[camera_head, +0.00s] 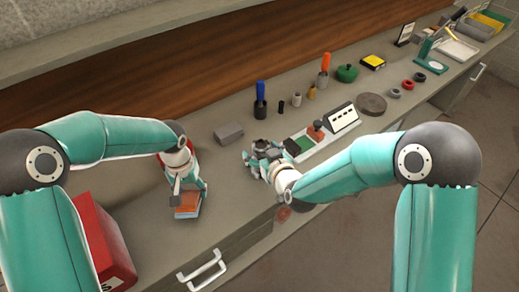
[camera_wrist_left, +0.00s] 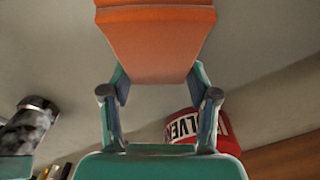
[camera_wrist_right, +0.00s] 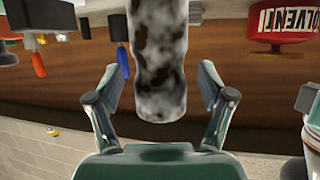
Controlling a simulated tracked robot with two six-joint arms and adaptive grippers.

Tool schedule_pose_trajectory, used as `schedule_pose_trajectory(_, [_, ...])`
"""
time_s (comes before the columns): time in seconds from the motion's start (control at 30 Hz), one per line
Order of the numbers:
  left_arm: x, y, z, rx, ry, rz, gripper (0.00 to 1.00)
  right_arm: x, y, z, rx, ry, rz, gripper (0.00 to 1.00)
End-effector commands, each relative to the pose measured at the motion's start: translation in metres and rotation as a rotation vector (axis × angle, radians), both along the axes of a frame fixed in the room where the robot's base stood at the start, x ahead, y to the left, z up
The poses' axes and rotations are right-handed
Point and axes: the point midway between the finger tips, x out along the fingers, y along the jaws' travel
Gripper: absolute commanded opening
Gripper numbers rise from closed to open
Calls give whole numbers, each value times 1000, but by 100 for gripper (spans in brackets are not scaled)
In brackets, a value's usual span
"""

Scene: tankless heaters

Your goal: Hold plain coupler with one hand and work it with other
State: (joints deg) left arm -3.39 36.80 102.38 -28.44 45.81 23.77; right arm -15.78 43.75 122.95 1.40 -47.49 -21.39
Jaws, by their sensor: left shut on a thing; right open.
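My left gripper (camera_head: 186,186) is shut on an orange block-like thing (camera_wrist_left: 155,40), which also shows low at the bench's front in the head view (camera_head: 187,211). My right gripper (camera_wrist_right: 160,92) is open. A mottled grey-and-black cylinder (camera_wrist_right: 158,60), perhaps the plain coupler, stands between its fingers, with a gap on each side. In the head view, my right gripper (camera_head: 262,166) partly hides this cylinder (camera_head: 260,143). A similar mottled cylinder with a dark rim shows at the left of the left wrist view (camera_wrist_left: 30,125).
A red solvent can (camera_wrist_left: 205,128) stands behind my left gripper. A grey block (camera_head: 229,133), a blue-handled tool in a dark holder (camera_head: 260,100) and a tray with a white display (camera_head: 342,118) are near my right gripper. A red box (camera_head: 100,240) is at lower left.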

Motion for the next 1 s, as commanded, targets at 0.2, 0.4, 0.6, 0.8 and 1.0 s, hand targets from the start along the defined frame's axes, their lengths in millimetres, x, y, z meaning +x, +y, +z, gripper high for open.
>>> schedule_pose_trajectory(0.2, [0, 0, 1, 0, 0, 1, 4, 6, 3, -2, 0, 0, 0, 80])
schedule_pose_trajectory(0.4, [0, 0, 1, 0, -1, 1, 4, 5, 3, -2, 0, 0, 1, 75])
schedule_pose_trajectory(0.6, [0, 0, 2, 0, -1, 1, 4, 5, 3, -2, 0, 0, 1, 42])
schedule_pose_trajectory(0.8, [0, 0, 1, 0, -1, 1, 4, 5, 3, -2, 0, -1, 1, 9])
schedule_pose_trajectory(1.0, [0, 0, 1, 0, -1, 1, 4, 5, 3, -2, 1, -1, 1, 5])
